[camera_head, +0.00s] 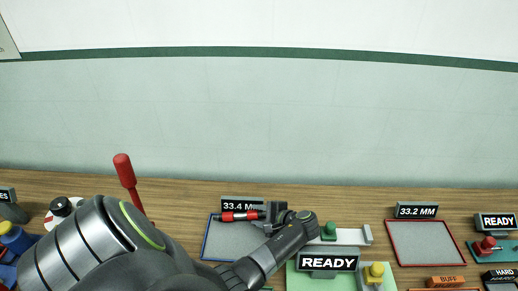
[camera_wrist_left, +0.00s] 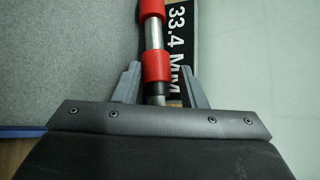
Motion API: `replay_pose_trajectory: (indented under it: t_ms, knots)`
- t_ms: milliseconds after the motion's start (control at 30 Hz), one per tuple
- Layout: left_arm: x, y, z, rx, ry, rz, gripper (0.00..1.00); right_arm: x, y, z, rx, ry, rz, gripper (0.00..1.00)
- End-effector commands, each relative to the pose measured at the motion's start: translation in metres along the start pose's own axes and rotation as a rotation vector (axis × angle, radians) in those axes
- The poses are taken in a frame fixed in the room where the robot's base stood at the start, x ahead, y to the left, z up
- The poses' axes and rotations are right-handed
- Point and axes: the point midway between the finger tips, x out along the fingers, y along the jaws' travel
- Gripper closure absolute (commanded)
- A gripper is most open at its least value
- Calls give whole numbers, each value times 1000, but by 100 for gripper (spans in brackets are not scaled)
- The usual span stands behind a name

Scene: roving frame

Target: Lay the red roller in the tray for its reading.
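The red roller (camera_head: 241,215) has red bands on a dark and silver shaft. It lies across the picture over the back part of the blue-rimmed tray (camera_head: 207,238), in front of its 33.4 MM sign (camera_head: 242,204). I cannot tell whether it touches the tray floor. My left gripper (camera_head: 272,212) is at the roller's right end. In the left wrist view the roller (camera_wrist_left: 155,65) runs between the two fingers (camera_wrist_left: 160,85), with a gap showing on its right side, so the fingers look open around its dark end. My right gripper is out of view.
A red-rimmed tray (camera_head: 427,243) with a 33.2 MM sign (camera_head: 416,211) stands empty to the right. A green fixture with a READY sign (camera_head: 328,263) sits between the trays. A red upright handle (camera_head: 125,172) stands left. A wall closes the back.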

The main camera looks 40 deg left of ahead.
Motion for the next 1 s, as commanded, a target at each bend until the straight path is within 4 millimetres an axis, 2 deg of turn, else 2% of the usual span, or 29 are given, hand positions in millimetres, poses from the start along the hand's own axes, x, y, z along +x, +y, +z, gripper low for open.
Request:
replay_pose_trajectory:
  t_ms: [33,100,367,533,633,800,1000]
  knots:
    - [0,0,0,0,0,0,56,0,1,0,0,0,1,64]
    - [0,0,0,0,0,0,49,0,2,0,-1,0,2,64]
    - [-1,-1,1,-1,0,-1,49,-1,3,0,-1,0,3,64]
    - [-10,-12,8,-2,2,-1,49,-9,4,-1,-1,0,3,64]
    - [-29,-7,4,-3,5,1,49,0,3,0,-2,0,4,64]
    - [-68,-6,4,-3,6,3,49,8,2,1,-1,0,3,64]
    - [-106,-7,4,-2,3,1,49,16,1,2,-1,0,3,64]
